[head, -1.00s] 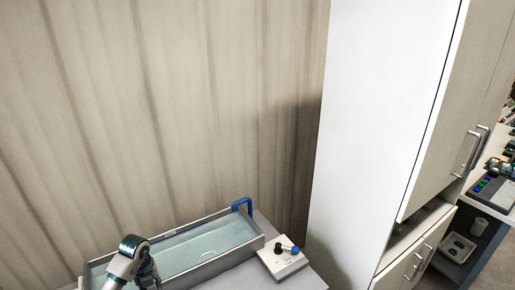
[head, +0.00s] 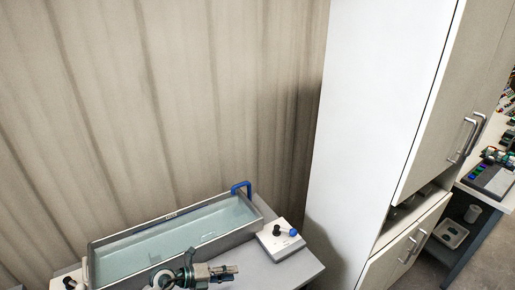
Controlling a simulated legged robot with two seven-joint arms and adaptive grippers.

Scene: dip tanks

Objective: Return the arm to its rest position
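My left arm comes in at the bottom of the head view, by the near wall of the tank. Its gripper (head: 232,271) points right, low in the picture, in front of the tank and over the grey bench top. Its fingers look small and lie close together; I cannot tell whether they are open or shut. I see nothing held in them. My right gripper is not in view.
A grey tank (head: 262,229) of clear liquid with a blue handle (head: 241,187) stands on the bench (head: 300,268). A white control box (head: 280,243) with black and blue knobs sits beside it. A tall white cabinet (head: 375,110) stands right.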

